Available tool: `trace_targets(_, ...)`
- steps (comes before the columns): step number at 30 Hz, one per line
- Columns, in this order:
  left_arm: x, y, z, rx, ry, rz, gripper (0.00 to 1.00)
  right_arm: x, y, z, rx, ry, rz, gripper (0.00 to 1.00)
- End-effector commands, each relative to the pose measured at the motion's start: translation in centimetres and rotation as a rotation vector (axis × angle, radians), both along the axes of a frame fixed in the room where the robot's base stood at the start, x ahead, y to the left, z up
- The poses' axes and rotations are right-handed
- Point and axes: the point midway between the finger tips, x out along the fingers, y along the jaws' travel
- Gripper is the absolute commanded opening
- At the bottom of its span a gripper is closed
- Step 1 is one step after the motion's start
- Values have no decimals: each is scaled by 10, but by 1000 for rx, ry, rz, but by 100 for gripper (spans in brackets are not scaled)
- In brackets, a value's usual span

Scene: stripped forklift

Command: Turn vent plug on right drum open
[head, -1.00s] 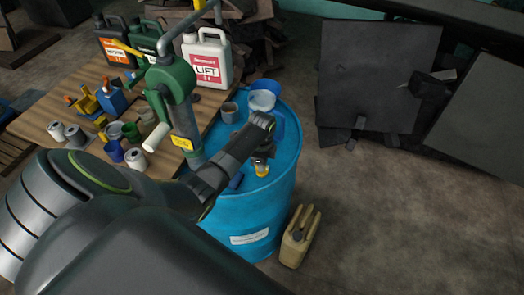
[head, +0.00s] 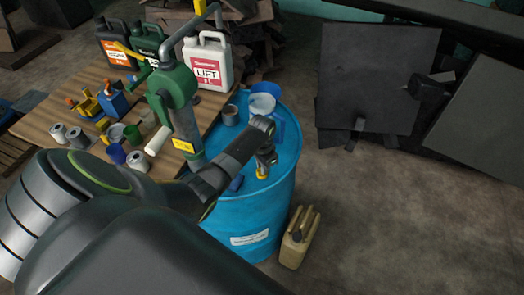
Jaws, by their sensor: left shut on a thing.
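The blue drum (head: 276,195) stands upright in the middle of the head view, with a white label on its side. My left arm reaches in from the left over its top. My left gripper (head: 263,170) points down at the drum's top, near its right side. It is shut on a small yellow piece, the vent plug (head: 262,174), which is partly covered by the fingers. A green hand pump (head: 175,90) stands at the left of the drum top. My right gripper is not in view.
Blue and grey cups (head: 262,103) stand at the back of the drum top. A wooden table (head: 62,105) with canisters, cans and bottles is to the left. A beige jerrycan (head: 299,240) stands on the floor right of the drum. Dark panels (head: 378,75) lean at the back right.

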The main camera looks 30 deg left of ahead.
Motion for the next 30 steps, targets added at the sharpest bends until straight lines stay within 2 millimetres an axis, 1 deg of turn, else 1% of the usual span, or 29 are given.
trace_targets(9, 1, 1, 1, 2, -3, 280, 0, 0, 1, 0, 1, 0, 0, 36)
trace_targets(15, 1, 1, 2, 2, -2, 414, 0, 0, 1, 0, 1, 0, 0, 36)
trace_targets(21, 1, 1, 2, 1, -3, 502, 0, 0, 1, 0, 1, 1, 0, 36)
trace_targets(30, 1, 1, 2, 1, -3, 551, 0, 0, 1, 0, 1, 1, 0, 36)
